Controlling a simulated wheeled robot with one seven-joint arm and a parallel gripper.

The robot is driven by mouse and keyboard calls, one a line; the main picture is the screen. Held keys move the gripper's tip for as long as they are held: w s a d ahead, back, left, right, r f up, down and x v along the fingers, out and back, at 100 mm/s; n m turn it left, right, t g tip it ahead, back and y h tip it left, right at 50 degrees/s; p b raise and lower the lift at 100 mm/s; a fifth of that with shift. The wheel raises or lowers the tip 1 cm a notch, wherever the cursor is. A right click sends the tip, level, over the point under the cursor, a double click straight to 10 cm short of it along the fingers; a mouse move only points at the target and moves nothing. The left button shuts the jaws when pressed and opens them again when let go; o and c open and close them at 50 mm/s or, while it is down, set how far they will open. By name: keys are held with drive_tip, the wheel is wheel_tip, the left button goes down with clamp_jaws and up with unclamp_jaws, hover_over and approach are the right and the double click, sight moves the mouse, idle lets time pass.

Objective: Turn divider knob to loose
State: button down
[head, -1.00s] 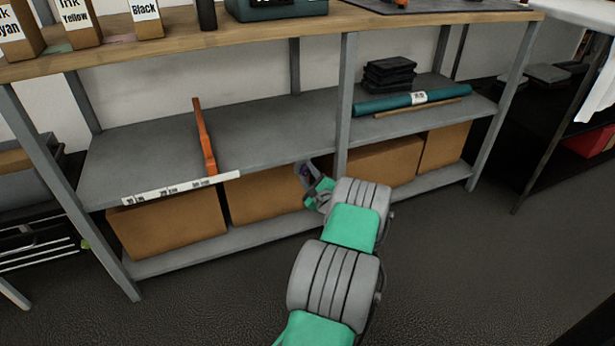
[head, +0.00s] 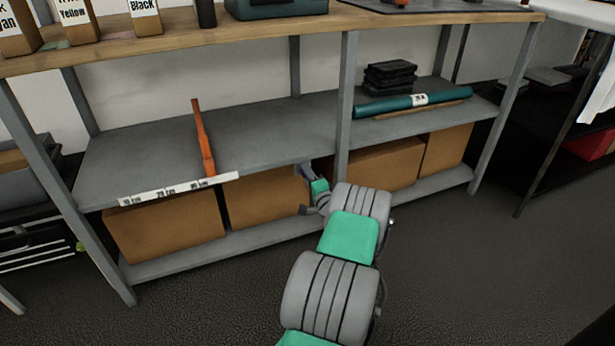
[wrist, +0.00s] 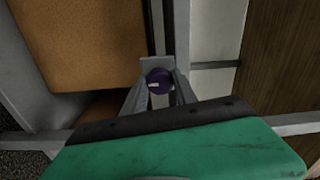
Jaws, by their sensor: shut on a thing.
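A dark purple round knob (wrist: 159,82) with a small pale mark sits between the fingers of my gripper (wrist: 159,91) in the wrist view. My gripper is shut on it. In the head view my gripper (head: 307,177) is at the front edge of the middle shelf, just left of the centre post, and the knob is hidden there. The upright orange divider (head: 203,137) stands on the middle shelf, well left of my gripper. A white scale strip (head: 178,189) runs along the shelf edge below it.
The grey middle shelf (head: 262,135) is bare around the divider. Brown boxes (head: 268,197) fill the lower shelf under my gripper. A grey post (head: 345,105) stands close to its right. A teal roll (head: 385,106) lies beyond that post. The dark floor in front is clear.

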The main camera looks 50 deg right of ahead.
drive_tip(key=shift+n, duration=0.5)
drive_tip(key=c, duration=1)
unclamp_jaws()
drive_tip(key=shift+o, duration=0.2)
drive_tip(key=p+v, duration=0.2)
drive_tip(key=v, duration=0.5)
drive_tip(key=shift+s+a+p, duration=0.2)
drive_tip(key=shift+s+p, duration=0.1)
drive_tip(key=shift+s, duration=0.05)
